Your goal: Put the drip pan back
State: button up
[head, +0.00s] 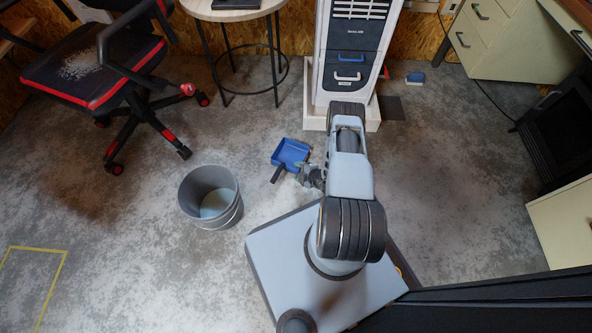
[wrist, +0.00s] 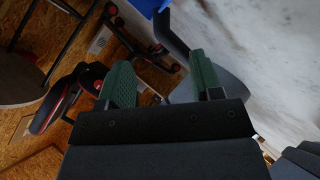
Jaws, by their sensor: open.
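A blue pan (head: 290,154) with a dark handle (head: 277,174) appears to rest on the floor in the head view, left of my arm and in front of the white tower unit. It looks like the drip pan. In the wrist view a corner of its blue body (wrist: 149,5) shows at the top edge, with the dark handle (wrist: 172,34) running down toward the gap between my fingers. My gripper (head: 303,171) is just right of the pan. In the wrist view my gripper (wrist: 163,73) is open, its green fingers apart. I cannot tell whether it touches the handle.
The white tower unit (head: 351,55) has a blue and a white handle on its front. An office chair (head: 105,70) and a round stool (head: 235,12) stand behind. Open floor lies right of my arm.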

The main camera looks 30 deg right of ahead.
jog(key=w+a+r+n+g+y, duration=0.1)
jog(key=w+a+r+n+y, duration=0.2)
jog(key=r+n, duration=0.5)
jog(key=w+a+r+n+g+y, duration=0.1)
jog(key=w+a+r+n+y, duration=0.15)
jog(key=r+n, duration=0.55)
jog(key=s+a+r+n+g, duration=0.1)
jog(key=a+r+n+g, duration=0.2)
jog(key=r+n, duration=0.4)
jog(key=s+a+r+n+g, duration=0.25)
jog(key=r+n, duration=0.25)
jog(key=r, duration=0.4)
jog(key=s+d+r+n+h, duration=0.1)
jog(key=s+r+n+h, duration=0.4)
jog(key=n, duration=0.8)
jog(key=s+d+r+n+h, duration=0.1)
jog(key=s+r+n+h, duration=0.4)
jog(key=s+r+n, duration=0.5)
notch_tip(320, 180, up, 4)
jog(key=n, duration=0.4)
jog(key=shift+s+f, duration=0.2)
jog(key=shift+s, duration=0.2)
